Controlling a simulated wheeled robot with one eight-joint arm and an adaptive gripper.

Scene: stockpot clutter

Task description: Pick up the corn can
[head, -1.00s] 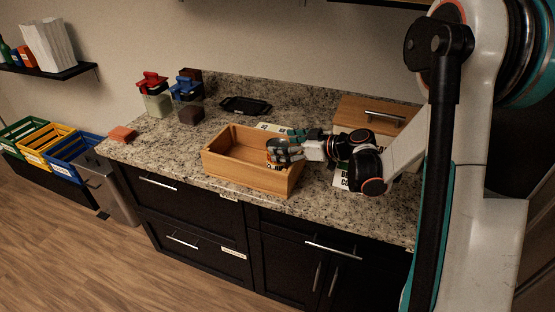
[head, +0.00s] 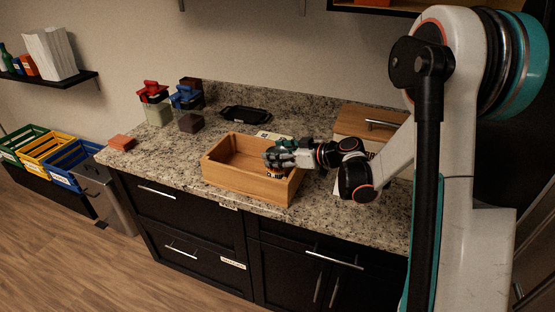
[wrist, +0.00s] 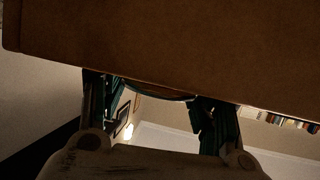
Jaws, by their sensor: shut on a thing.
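My gripper (head: 272,160) is at the right end of the open wooden box (head: 228,178), with its fingers over the inside of the box. It is shut on a small can (head: 275,173), of which only a sliver shows below the fingers; its label cannot be read, so I cannot confirm that it is the corn can. In the wrist view both dark teal fingers (wrist: 158,108) show, with a curved rim between them. A wide brown surface (wrist: 160,45) fills the top of that view and hides most of what is held.
A black tray (head: 245,114), lidded containers with red (head: 152,90) and blue (head: 186,97) tops, and an orange-red block (head: 122,142) are on the granite counter (head: 160,160). A wooden board or box (head: 350,118) stands behind my arm.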

